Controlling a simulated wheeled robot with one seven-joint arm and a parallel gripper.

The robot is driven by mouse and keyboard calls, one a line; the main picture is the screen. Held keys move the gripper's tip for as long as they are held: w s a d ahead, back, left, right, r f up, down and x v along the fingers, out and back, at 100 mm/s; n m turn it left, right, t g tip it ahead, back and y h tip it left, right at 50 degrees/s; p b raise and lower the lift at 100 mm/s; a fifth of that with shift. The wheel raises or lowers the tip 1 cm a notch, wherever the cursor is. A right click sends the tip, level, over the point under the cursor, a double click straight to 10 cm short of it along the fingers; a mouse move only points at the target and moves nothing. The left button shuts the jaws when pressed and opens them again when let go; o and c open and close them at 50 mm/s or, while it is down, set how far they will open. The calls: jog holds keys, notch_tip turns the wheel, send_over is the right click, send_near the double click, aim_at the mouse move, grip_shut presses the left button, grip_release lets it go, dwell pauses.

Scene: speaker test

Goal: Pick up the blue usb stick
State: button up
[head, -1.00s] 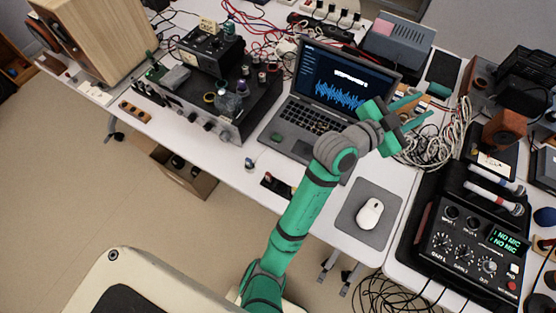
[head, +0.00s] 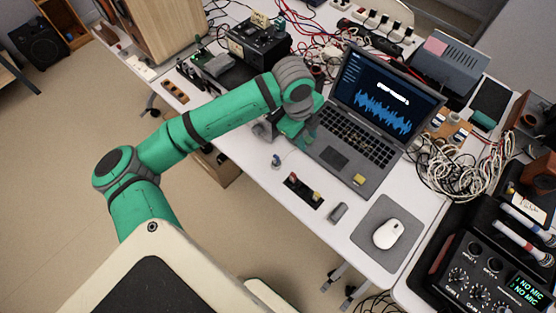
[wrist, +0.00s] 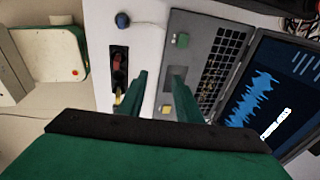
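A small blue item (head: 276,161) is on the white table near its front edge, left of the laptop. It also shows at the top of the wrist view (wrist: 122,20). It is too small to tell whether it is the blue usb stick, and no other blue stick is clear. My gripper (head: 300,138) points down over the laptop's front left corner, to the right of and above the blue item. In the wrist view my gripper (wrist: 160,80) shows two green fingers apart, with nothing between them.
An open laptop (head: 333,158) carries a small yellow item (head: 359,179) and a green one (wrist: 183,40). A black strip with red and yellow pieces (head: 303,190), a grey stick-like item (head: 338,212) and a mouse (head: 388,233) lie along the front. Cables (head: 455,165) crowd the right.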

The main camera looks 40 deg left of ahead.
jog(key=g+y, duration=0.1)
jog(key=g, duration=0.1)
send_over(276, 156)
jog(key=shift+s+f, duration=0.25)
jog(key=shift+f, duration=0.2)
notch_tip(276, 156, down, 5)
jog(key=shift+r, duration=0.1)
jog(key=shift+w+f, duration=0.2)
jog(key=shift+f, duration=2.55)
grip_shut()
